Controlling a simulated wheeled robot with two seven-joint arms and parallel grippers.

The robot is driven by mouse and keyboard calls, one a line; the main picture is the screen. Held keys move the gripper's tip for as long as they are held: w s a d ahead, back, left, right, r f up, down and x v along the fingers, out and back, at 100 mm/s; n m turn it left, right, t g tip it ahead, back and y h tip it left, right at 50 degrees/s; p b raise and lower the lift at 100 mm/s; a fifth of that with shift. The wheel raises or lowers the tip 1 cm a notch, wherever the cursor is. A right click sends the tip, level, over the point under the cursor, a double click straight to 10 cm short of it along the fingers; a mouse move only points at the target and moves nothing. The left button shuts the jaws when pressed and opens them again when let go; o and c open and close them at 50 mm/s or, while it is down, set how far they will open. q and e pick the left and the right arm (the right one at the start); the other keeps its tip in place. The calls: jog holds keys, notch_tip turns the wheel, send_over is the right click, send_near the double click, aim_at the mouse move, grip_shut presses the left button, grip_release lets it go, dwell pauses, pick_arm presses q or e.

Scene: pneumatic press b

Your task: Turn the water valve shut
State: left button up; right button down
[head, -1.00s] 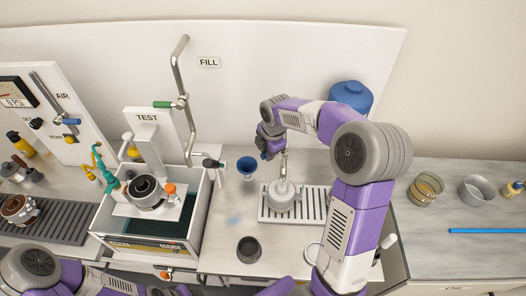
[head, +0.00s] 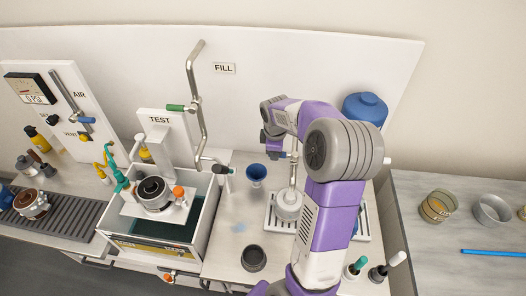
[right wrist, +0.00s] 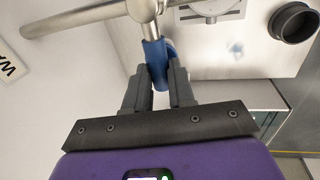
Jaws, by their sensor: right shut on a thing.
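In the right wrist view the two dark fingers (right wrist: 158,82) are shut on a blue lever handle (right wrist: 155,52), which I take to be the water valve's. It joins a metal fitting (right wrist: 144,10) on a pale pipe (right wrist: 75,19). Part of a label (right wrist: 8,66) shows at the left edge. The head view does not show the handle's angle clearly. My left gripper is out of view.
The test tank (head: 207,215) is to the left, below a bent FILL pipe (head: 190,80). A blue jug (head: 366,109) stands behind my arm.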

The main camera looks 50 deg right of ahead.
dwell(0.3)
jog(key=shift+r, duration=0.1)
jog(key=c, duration=1)
grip_release()
jog(key=shift+o, duration=0.2)
notch_tip(320, 180, up, 7)
jog(key=a+p, duration=0.1)
jog(key=shift+s+r, duration=0.2)
jog(key=shift+s, duration=0.25)
